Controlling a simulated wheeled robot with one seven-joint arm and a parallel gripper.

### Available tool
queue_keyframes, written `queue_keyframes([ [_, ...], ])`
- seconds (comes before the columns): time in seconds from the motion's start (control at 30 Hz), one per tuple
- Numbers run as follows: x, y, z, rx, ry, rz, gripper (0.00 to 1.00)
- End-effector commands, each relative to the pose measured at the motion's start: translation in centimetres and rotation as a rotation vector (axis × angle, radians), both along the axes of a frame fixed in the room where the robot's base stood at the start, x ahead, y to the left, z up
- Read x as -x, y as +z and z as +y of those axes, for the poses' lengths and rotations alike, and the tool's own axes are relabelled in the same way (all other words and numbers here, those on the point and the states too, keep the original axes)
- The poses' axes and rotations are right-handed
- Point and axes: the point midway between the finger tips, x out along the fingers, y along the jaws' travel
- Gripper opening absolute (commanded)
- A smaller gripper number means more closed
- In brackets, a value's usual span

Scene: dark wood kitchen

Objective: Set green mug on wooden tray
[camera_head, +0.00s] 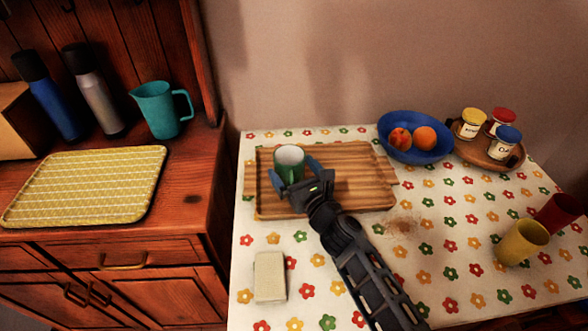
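The green mug (289,164), with a white inside, is upright at the left part of the wooden tray (350,160). It appears to stand on the tray, but its base is partly hidden by my gripper. My gripper (289,178) reaches in from the lower right, with one blue finger on each side of the mug. I cannot tell whether the fingers press on the mug or stand slightly apart from it. The tray lies on a flower-patterned tablecloth.
A blue bowl (432,152) with fruit and a round board (478,151) with small jars stand behind right. Yellow (522,243) and red (560,213) cups stand at right. A beige block (270,277) lies in front. The tray's right half is mostly clear.

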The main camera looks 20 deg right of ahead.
Motion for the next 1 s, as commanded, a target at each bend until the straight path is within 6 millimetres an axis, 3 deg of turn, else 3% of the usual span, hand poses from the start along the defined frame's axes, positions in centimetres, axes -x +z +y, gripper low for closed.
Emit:
queue_keyframes([
  [0.4,0.2,1.9,0.0,0.0,0.0,-0.003,1.0],
  [0.8,8.5,1.3,-0.7,-0.001,0.001,-0.003,1.0],
  [1.0,11.0,1.4,-0.9,-0.001,0.0,-0.005,1.0],
])
